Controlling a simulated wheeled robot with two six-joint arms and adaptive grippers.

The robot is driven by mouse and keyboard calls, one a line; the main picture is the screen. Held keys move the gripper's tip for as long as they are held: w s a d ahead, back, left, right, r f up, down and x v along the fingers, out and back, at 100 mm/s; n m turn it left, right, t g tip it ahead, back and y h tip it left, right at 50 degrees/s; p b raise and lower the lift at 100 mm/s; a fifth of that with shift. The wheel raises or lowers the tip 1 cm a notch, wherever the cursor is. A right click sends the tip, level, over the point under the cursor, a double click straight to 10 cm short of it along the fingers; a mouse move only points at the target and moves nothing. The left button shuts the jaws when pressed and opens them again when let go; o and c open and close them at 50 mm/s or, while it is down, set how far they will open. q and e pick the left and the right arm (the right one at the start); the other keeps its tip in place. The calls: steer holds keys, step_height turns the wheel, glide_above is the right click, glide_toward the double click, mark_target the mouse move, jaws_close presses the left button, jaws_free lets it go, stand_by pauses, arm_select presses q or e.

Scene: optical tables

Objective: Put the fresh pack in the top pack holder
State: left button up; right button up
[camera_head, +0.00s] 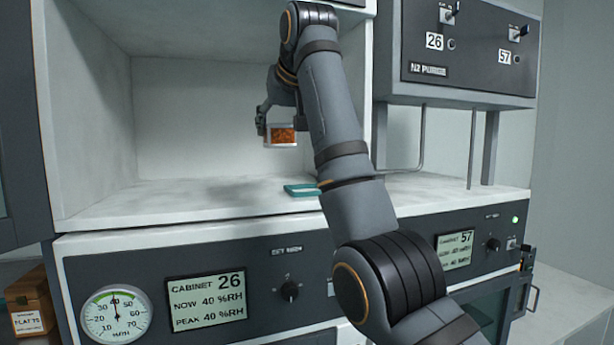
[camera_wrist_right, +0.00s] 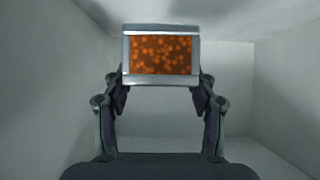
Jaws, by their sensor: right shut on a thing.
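The pack (camera_head: 283,135) is a small box with a pale frame and an orange speckled window. My right gripper (camera_head: 265,122) is shut on it and holds it up inside the open white cabinet, above the cabinet floor. In the right wrist view the pack (camera_wrist_right: 160,55) sits level between the two fingertips of my right gripper (camera_wrist_right: 160,85). I cannot make out a pack holder in either view; my arm covers part of the cabinet's right side. My left gripper is not in view.
A teal-edged flat piece (camera_head: 301,190) lies on the cabinet floor (camera_head: 200,199) beside my arm. Below are a dial gauge (camera_head: 116,315) and a display reading cabinet 26 (camera_head: 206,299). An N2 purge panel (camera_head: 470,45) hangs at the right. A brown box (camera_head: 30,300) stands lower left.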

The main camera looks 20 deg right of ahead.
steer(key=w+d+f, duration=0.1)
steer(key=d+f, duration=0.1)
steer(key=w+d+f, duration=0.2)
steer(key=w+d+f+p, duration=0.1)
steer(key=d+f, duration=0.1)
steer(key=shift+w+d+f, duration=0.15)
steer(key=shift+d+f, duration=0.05)
steer(key=shift+f, duration=0.15)
steer(key=shift+s+d+f, duration=0.1)
steer(key=shift+s, duration=0.35)
step_height(320, 180, down, 3)
steer(key=shift+d+f+p, duration=0.1)
steer(key=shift+d+p, duration=0.05)
steer(key=shift+p, duration=0.85)
steer(key=shift+w+f, duration=0.15)
steer(key=shift+f, duration=0.1)
steer(key=o, duration=1)
steer(key=shift+s, duration=0.2)
steer(key=o, duration=0.4)
steer(key=shift+f, duration=0.1)
steer(key=shift+c, duration=0.2)
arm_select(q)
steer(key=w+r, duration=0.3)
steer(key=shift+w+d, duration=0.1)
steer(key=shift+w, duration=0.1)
arm_select(e)
steer(key=shift+w, duration=0.1)
